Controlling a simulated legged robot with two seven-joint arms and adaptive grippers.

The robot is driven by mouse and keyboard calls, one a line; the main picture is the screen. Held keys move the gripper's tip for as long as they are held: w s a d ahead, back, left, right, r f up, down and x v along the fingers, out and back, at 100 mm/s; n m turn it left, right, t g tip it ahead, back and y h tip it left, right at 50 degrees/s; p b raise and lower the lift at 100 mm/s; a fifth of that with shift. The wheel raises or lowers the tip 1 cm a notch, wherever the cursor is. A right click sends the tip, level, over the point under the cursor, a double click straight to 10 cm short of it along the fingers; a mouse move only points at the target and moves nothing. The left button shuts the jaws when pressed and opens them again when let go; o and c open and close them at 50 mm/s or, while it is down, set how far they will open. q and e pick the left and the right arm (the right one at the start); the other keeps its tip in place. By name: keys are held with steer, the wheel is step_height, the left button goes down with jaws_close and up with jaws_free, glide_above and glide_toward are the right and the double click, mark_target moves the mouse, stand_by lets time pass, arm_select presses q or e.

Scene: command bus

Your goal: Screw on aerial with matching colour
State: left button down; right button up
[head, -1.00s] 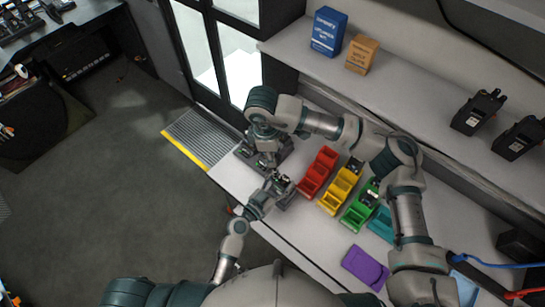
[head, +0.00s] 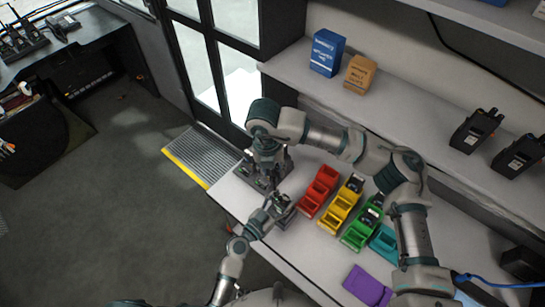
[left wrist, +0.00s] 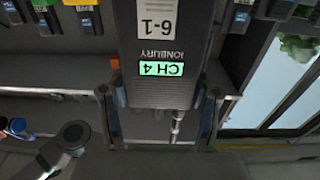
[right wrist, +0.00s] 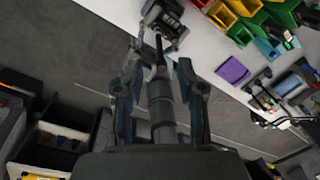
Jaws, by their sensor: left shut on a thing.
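A dark handheld radio (left wrist: 160,45) fills the middle of the left wrist view, upside down, with a bright green "CH 4" label. My left gripper (left wrist: 160,118) is shut on it, one finger on each side; in the head view that gripper (head: 276,203) is low over the table's near end. My right gripper (head: 266,178) is just above it in the head view, mostly hidden by its own arm. In the right wrist view its fingers (right wrist: 160,75) stand apart. A thin dark rod shows between or beyond them; I cannot tell what it belongs to.
Red (head: 318,192), yellow (head: 339,206), green (head: 354,236) and teal (head: 384,243) bins line the table. Dark items sit in the yellow and green ones. A purple object (head: 368,286) lies nearer. A shelf holds boxes (head: 327,53) and two radios (head: 476,130).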

steer(key=n, duration=0.5)
steer(key=shift+r, duration=0.35)
steer(key=n, duration=0.5)
steer(key=shift+r+n, duration=0.3)
steer(key=shift+r, duration=0.05)
steer(key=n, duration=0.5)
steer(key=shift+r, duration=0.35)
steer(key=n, duration=0.5)
steer(key=shift+r, duration=0.3)
steer(key=n, duration=0.5)
steer(key=shift+r, duration=0.35)
steer(key=n, duration=0.5)
steer(key=shift+s+r+n, duration=0.1)
steer(key=shift+r+n, duration=0.25)
steer(key=shift+n, duration=0.05)
steer(key=n, duration=0.4)
steer(key=r+n, duration=0.1)
steer(key=n, duration=0.2)
steer(key=shift+y, duration=0.3)
steer(key=n, duration=0.5)
steer(key=shift+s+r, duration=0.1)
steer(key=shift+r, duration=0.15)
steer(key=shift+f, duration=0.1)
